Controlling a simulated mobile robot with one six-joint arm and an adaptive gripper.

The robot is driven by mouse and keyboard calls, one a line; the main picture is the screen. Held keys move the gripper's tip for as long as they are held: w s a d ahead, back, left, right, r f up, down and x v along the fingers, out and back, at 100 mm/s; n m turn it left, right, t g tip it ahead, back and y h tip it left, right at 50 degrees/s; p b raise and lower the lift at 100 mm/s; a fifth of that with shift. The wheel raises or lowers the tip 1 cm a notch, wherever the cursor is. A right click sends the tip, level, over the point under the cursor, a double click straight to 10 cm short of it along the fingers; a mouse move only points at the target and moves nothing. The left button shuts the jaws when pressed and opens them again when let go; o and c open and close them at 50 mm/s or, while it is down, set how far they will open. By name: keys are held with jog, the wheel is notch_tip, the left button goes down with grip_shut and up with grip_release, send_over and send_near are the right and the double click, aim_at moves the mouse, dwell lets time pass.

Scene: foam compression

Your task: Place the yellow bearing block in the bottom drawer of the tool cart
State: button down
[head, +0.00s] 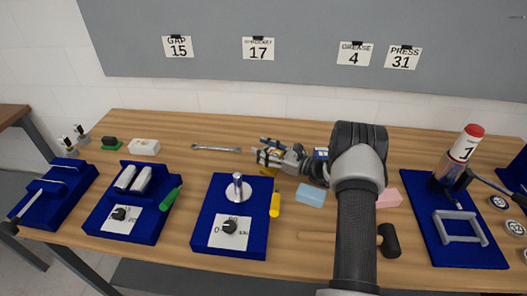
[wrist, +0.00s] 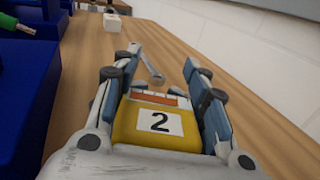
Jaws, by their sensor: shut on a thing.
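The yellow bearing block (wrist: 128,132) fills the space between my gripper's fingers in the wrist view. It carries a white label with a black 2 on its face. My gripper (wrist: 161,62) is shut on it, with a finger on each side. In the head view my gripper (head: 266,153) is over the back middle of the workbench, pointing left. Only a little yellow of the block (head: 267,171) shows below the fingers there. I see no tool cart or drawer in either view.
A wrench (head: 216,148) lies left of my gripper, and a white block (head: 144,147) is farther left. Blue trays, one with a metal post (head: 238,187), line the front of the wooden workbench (head: 300,248). Light-blue (head: 310,193) and pink foam (head: 388,197) blocks lie near my arm.

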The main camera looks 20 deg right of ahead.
jog(key=c, duration=1.4)
grip_release()
jog(key=shift+f, duration=0.15)
jog(key=o, duration=0.8)
jog(key=shift+c, duration=0.2)
jog(key=shift+r, duration=0.2)
